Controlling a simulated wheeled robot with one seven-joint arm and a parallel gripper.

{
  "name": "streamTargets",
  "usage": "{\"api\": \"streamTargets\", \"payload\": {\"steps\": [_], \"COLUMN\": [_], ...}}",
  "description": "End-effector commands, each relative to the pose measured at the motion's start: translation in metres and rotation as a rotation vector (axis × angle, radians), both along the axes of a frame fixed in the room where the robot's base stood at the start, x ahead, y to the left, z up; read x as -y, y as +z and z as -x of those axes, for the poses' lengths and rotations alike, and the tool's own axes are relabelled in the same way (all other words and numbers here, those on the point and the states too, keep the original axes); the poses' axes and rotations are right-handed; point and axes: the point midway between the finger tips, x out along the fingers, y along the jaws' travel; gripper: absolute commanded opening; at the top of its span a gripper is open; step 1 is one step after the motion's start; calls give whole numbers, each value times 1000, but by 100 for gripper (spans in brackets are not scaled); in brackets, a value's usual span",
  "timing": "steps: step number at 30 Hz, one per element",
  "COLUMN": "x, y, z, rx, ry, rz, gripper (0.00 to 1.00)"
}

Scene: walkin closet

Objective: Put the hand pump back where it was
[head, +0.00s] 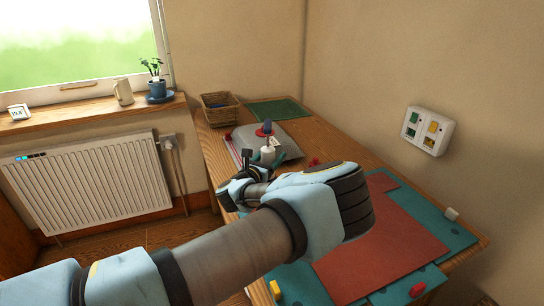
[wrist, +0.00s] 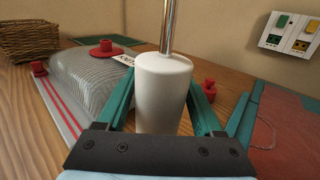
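The hand pump (wrist: 163,95) has a white cylindrical body with a shiny metal rod rising from its top. In the wrist view it stands upright between my gripper's two teal fingers (wrist: 162,85). The fingertips lie against its two sides, so my gripper looks shut on it. In the head view the pump (head: 267,156) shows a dark handle on top, and my gripper (head: 270,162) is over the wooden desk. The pump's base is hidden, so I cannot tell whether it touches the desk.
A grey ribbed case (wrist: 88,80) with red knobs lies close behind and left of the pump. A wicker basket (head: 219,109) and a green mat (head: 274,111) are at the back. A reddish mat (head: 380,250) covers the front. A wall panel (head: 428,130) hangs at right.

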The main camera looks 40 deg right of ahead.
Motion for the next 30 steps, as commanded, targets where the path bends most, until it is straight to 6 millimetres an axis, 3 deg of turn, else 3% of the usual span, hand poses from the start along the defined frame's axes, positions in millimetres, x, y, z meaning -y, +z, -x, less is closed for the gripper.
{"api": "streamTargets", "payload": {"steps": [4, 14, 19, 30], "x": [0, 0, -23, -93], "y": [0, 5, -1, -1], "z": [0, 0, 7, 32], "rx": [0, 0, 1, 1], "ry": [0, 0, 3, 2], "rz": [0, 0, -1, -1], "gripper": [86, 86, 86, 86]}}
